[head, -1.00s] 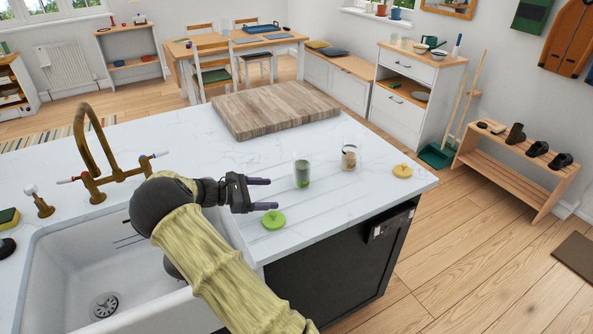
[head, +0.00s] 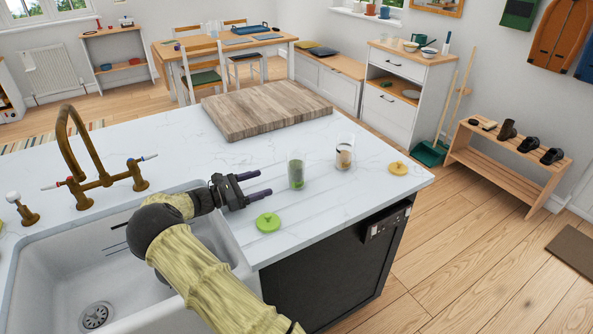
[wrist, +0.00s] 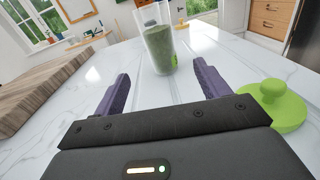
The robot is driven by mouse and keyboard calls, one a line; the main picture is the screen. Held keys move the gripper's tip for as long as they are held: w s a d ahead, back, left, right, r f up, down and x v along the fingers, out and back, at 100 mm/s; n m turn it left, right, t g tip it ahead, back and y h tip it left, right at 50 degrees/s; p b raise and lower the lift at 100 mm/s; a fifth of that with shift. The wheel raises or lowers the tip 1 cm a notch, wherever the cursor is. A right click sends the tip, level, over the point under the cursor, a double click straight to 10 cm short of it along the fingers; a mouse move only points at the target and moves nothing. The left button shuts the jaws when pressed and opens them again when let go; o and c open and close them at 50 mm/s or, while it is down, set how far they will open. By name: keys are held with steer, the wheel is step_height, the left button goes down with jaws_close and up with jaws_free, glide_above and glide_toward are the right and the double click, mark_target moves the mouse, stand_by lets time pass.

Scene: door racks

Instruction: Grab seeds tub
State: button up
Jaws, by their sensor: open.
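Two clear tubs stand upright and open on the white worktop. One tub (head: 296,173) holds green contents; the other tub (head: 344,155), to its right and farther back, holds pale and brown contents. I cannot tell by label which is the seeds tub. My gripper (head: 265,183) is open and empty, just left of the green-filled tub, its fingers pointing towards it. In the wrist view the green-filled tub (wrist: 158,45) stands ahead, between the lines of the purple fingers and apparently just beyond their tips. A green lid (head: 268,222) lies in front of the gripper.
A yellow lid (head: 398,168) lies near the worktop's right end. A thick wooden board (head: 265,108) lies behind the tubs. A white sink (head: 140,285) and brass tap (head: 85,160) are at the left.

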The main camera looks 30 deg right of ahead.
mark_target(295, 173)
steer(key=d, duration=0.2)
steer(key=d+p, duration=0.1)
steer(key=d, duration=0.4)
steer(key=shift+s+d, duration=0.25)
steer(key=shift+s, duration=0.15)
steer(key=d, duration=0.1)
steer(key=d+p, duration=0.1)
steer(key=d, duration=0.1)
steer(key=d+p, duration=0.1)
steer(key=d, duration=0.1)
steer(key=shift+s+d+f, duration=0.1)
steer(key=shift+s+f, duration=0.05)
steer(key=shift+s, duration=0.2)
steer(key=c, duration=1.2)
